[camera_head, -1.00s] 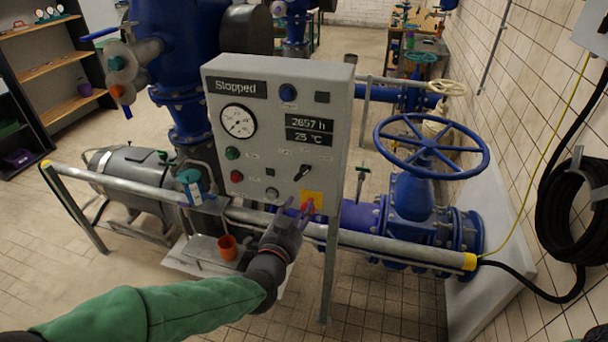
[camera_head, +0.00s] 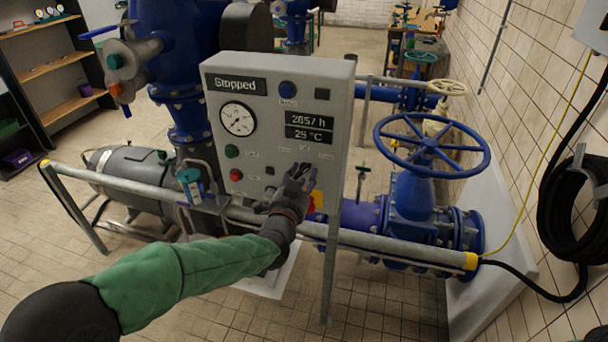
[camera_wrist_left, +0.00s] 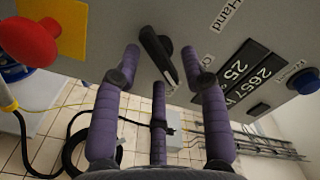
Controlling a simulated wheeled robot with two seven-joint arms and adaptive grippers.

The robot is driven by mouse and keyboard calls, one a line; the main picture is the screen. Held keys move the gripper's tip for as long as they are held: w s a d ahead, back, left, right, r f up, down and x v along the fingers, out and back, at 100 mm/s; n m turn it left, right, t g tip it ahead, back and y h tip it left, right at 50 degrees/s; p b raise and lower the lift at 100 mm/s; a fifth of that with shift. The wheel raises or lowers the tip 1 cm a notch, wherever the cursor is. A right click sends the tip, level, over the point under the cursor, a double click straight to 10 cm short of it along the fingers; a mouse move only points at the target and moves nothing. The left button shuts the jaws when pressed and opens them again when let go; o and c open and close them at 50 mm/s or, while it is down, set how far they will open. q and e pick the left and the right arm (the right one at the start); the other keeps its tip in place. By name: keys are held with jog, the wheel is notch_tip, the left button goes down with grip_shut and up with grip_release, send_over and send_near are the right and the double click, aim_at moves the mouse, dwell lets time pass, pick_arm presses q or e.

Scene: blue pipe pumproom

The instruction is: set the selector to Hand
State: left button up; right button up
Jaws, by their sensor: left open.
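The selector (camera_wrist_left: 157,55) is a black elongated knob on the grey control panel (camera_head: 222,115). In the left wrist view it sits between the fingertips of my left gripper (camera_wrist_left: 160,72), with a finger on each side and a third below. The gripper is open; I cannot tell whether any finger touches the knob. A "Hand" label (camera_wrist_left: 222,14) is at the top, right of the knob. In the head view my left gripper (camera_head: 298,180) is at the panel's lower right and covers the selector. My right gripper is not in view.
A red mushroom button (camera_wrist_left: 30,40) on a yellow plate (camera_wrist_left: 70,22) is close to the left of the selector. A grey rail (camera_head: 385,245) runs in front below the panel. A blue handwheel (camera_head: 430,142) stands to the right.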

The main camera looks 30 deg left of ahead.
pick_arm(q)
jog(key=shift+x, duration=0.85)
grip_shut()
jog(key=shift+f, duration=0.1)
